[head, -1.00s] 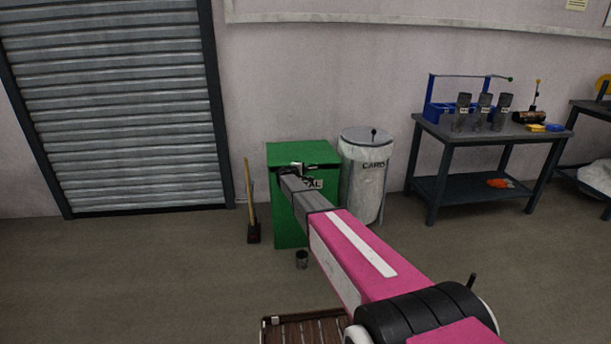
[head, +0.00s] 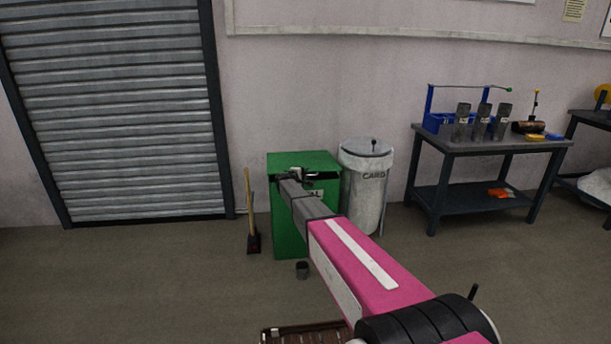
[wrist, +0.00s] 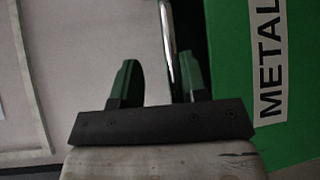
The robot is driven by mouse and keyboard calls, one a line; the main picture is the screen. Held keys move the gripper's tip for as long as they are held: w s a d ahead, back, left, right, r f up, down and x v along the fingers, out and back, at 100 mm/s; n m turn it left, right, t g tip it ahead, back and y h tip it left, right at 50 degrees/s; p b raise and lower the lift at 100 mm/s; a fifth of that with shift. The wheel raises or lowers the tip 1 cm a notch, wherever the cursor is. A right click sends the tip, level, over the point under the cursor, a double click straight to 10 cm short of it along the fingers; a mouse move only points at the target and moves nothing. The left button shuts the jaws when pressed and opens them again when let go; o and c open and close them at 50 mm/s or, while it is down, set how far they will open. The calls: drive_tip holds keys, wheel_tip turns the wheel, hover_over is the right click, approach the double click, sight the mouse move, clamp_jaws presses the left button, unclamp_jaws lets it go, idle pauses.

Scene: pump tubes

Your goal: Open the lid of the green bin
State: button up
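The green bin (head: 288,225) stands against the wall with its flat green lid (head: 305,160) lying shut. Its METAL label (wrist: 270,60) runs up the front in the wrist view. A shiny metal handle bar (wrist: 167,45) sits at the lid's front edge. My gripper (head: 296,175) is at the upper front of the bin, and my arm hides part of the front. In the wrist view my gripper (wrist: 155,82) is open, with the bar's end between its fingers, nearer the right finger. I cannot tell whether they touch.
A white CARD bin (head: 366,200) stands close on the bin's right. A workbench (head: 490,147) stands further right. The floor at left is clear.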

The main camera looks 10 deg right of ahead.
drive_tip(key=v, duration=1)
drive_tip(key=shift+s+a, duration=0.1)
drive_tip(key=shift+s, duration=0.05)
